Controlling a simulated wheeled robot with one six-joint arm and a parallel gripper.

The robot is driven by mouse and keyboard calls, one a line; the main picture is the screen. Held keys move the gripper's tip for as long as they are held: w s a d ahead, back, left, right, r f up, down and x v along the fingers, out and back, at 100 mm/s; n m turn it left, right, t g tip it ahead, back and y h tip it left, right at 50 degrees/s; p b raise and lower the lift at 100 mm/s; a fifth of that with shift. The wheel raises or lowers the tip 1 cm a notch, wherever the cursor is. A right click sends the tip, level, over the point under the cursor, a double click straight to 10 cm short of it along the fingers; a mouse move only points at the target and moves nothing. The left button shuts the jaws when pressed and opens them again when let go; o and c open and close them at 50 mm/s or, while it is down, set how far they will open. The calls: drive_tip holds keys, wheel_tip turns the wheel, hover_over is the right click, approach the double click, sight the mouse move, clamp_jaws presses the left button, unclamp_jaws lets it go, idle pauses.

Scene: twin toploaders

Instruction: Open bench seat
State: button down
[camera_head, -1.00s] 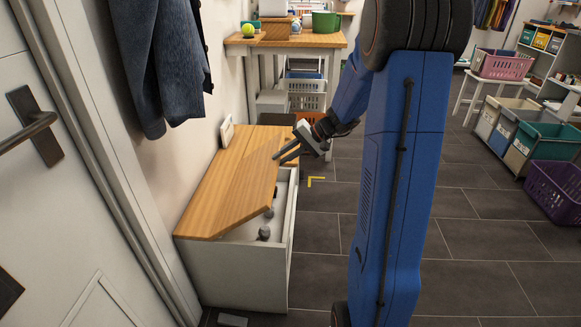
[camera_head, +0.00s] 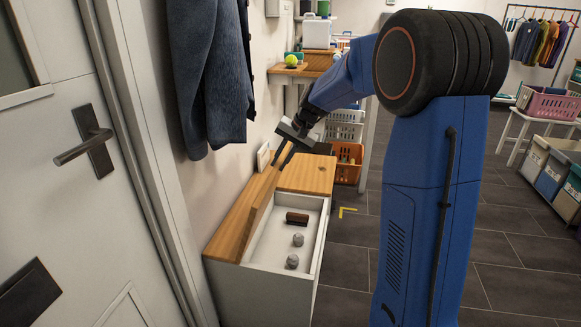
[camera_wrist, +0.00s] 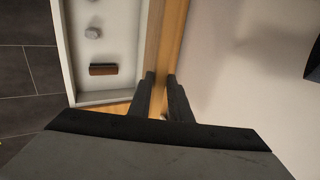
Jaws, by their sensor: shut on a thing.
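The white bench (camera_head: 260,290) stands against the wall on the left in the head view. Its wooden seat lid (camera_head: 236,225) is raised steeply towards the wall and shows as a narrow strip. The box beneath is uncovered. My gripper (camera_head: 282,162) is at the lid's upper edge near its far end. In the wrist view my gripper (camera_wrist: 161,80) has its fingers on either side of the lid's wooden edge (camera_wrist: 167,35), shut on it. A brown brush (camera_head: 297,218) and two grey balled items (camera_head: 298,239) lie inside the box.
A dark jacket (camera_head: 218,80) hangs on the wall above the bench. A door with a handle (camera_head: 85,145) is at the left. A wooden table with a green ball (camera_head: 291,61) and an orange basket (camera_head: 349,160) stand beyond.

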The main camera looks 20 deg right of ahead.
drive_tip(key=shift+w+a+r, duration=0.15)
drive_tip(key=shift+w+a, duration=0.35)
drive_tip(key=shift+a, duration=0.25)
drive_tip(key=shift+w+a+r, duration=0.15)
drive_tip(key=shift+w+a, duration=0.3)
drive_tip(key=shift+a, duration=0.25)
drive_tip(key=c, duration=1.7)
unclamp_jaws()
drive_tip(key=v, duration=1.7)
drive_tip(key=shift+r, duration=0.2)
